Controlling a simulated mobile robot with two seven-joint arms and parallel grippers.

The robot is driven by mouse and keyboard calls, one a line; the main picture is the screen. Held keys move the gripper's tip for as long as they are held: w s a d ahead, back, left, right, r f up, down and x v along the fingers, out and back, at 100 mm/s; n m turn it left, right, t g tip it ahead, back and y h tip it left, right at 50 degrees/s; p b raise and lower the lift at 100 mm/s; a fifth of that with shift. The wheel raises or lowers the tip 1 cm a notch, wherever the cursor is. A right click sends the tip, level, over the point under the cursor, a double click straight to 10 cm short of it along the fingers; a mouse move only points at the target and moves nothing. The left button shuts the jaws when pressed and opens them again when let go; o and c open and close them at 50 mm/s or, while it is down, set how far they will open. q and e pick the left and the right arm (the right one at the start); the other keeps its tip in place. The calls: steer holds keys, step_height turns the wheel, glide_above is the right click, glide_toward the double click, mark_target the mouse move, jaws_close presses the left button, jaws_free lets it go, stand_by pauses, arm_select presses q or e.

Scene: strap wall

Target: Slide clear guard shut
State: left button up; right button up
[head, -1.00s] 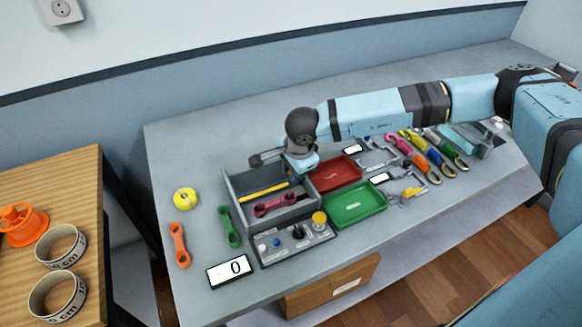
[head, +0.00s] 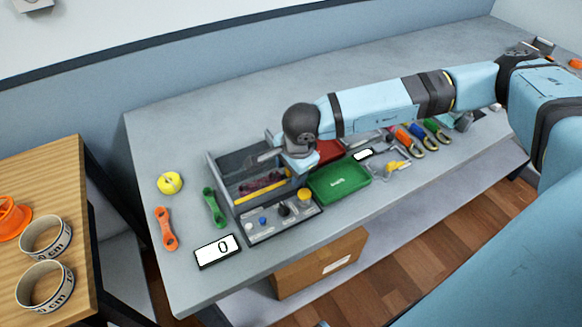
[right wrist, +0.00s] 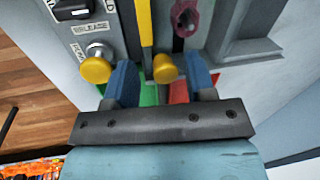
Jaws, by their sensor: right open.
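The clear guard is hard to see; its yellow edge bar (head: 262,193) lies close along the near wall of the grey box (head: 222,172). The bar also shows in the right wrist view (right wrist: 146,22), with a yellow knob (right wrist: 165,68) beside it. My right gripper (right wrist: 162,78) is open, its blue fingers on either side of that knob with gaps. In the head view my right wrist hides the box's right end and the fingertips. A pink strap (head: 252,188) lies in the box behind the bar. My left gripper is out of view.
A control panel (head: 262,235) with a yellow knob (head: 305,195) stands in front of the box. Green (head: 345,184) and red (head: 328,151) trays sit to the right.

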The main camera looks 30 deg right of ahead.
steer(key=shift+r, duration=0.1)
steer(key=v, duration=1.3)
steer(key=shift+r, duration=0.35)
steer(key=shift+s, duration=0.15)
